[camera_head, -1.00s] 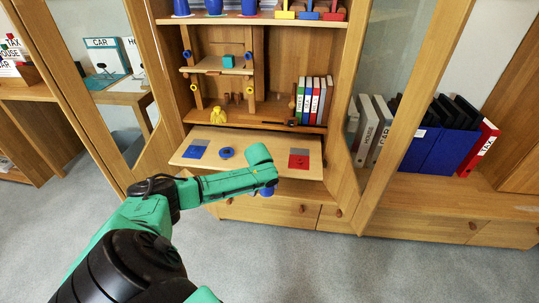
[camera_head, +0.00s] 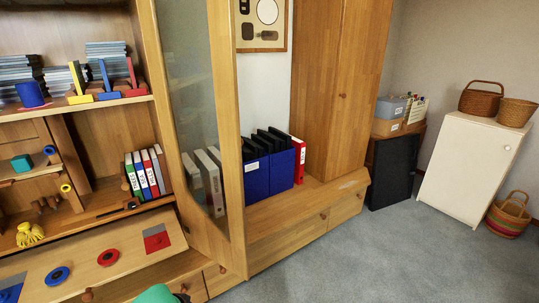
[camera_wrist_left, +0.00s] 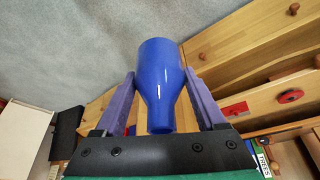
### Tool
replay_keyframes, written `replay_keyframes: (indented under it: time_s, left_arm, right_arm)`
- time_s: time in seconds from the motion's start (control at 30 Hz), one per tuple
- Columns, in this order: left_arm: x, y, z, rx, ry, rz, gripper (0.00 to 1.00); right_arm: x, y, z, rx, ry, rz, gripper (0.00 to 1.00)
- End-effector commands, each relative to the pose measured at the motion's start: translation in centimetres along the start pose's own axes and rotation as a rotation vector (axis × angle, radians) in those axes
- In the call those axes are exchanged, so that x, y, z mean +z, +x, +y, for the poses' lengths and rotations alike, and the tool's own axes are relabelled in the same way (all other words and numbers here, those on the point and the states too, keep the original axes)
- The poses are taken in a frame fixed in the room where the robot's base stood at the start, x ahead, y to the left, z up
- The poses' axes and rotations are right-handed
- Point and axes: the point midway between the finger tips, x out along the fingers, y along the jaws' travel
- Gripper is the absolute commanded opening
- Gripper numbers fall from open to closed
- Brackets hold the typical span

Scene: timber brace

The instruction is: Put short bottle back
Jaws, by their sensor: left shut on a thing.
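A short blue bottle (camera_wrist_left: 160,85) fills the middle of the left wrist view, its narrow neck toward the gripper and its wide end away from it. My left gripper (camera_wrist_left: 162,82) is shut on the bottle, with one purple finger on each side. The gripper and the bottle are outside the head view, where only a bit of my green arm shows at the bottom edge. My right gripper is in neither view. Another blue container (camera_head: 31,94) stands on the upper shelf at the left, on a reddish patch.
The fold-down board (camera_head: 84,264) at lower left carries a blue ring (camera_head: 57,275), a red ring (camera_head: 108,257) and a red square (camera_head: 157,242). An open glass door (camera_head: 190,110) stands beside it. Binders (camera_head: 271,170) sit on the low cabinet. Grey floor (camera_head: 350,245) is clear.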

Motion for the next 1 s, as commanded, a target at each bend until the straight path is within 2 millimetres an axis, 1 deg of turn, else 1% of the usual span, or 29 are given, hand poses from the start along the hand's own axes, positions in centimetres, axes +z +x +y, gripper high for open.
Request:
replay_keyframes:
  time_s: [0.03,0.1,0.23,0.27,0.3,0.37,0.47,0.5,0.6,0.7,0.77,1.0]
  left_arm:
    - [0.4,-1.6,1.1,0.012,0.007,0.003,0.04]
    - [1.0,-3.8,1.9,0.014,0.013,0.003,0.04]
    - [2.1,-7.8,2.5,0.009,-0.001,0.004,0.04]
    - [1.4,-9.0,2.3,0.0,0.005,0.005,0.04]
    - [0.9,-9.8,2.3,-0.003,0.009,0.006,0.04]
    - [0.4,-10.9,2.4,-0.002,0.011,0.008,0.04]
    - [-0.6,-13.1,2.5,-0.002,0.014,0.01,0.04]
    - [-1.0,-14.0,2.4,-0.003,0.015,0.011,0.04]
    - [-1.9,-16.3,2.4,-0.002,0.014,0.009,0.04]
    - [-2.4,-17.8,2.4,-0.001,0.011,0.004,0.04]
    - [-2.5,-18.1,2.3,-0.001,0.008,0.003,0.04]
    - [-2.5,-17.7,2.9,0.017,0.005,0.009,0.04]
  right_arm:
    - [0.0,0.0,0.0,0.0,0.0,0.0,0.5]
    - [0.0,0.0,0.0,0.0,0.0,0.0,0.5]
    - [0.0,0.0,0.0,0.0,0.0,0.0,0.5]
    - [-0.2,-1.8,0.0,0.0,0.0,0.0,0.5]
    - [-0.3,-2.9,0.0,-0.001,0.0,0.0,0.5]
    - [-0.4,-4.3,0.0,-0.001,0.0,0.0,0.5]
    - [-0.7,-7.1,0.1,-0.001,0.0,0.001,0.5]
    - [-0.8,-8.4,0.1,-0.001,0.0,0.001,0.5]
    - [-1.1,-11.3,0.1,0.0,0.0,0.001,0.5]
    - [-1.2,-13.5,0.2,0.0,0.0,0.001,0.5]
    - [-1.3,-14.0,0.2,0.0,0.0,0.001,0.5]
    - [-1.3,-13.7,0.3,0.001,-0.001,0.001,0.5]
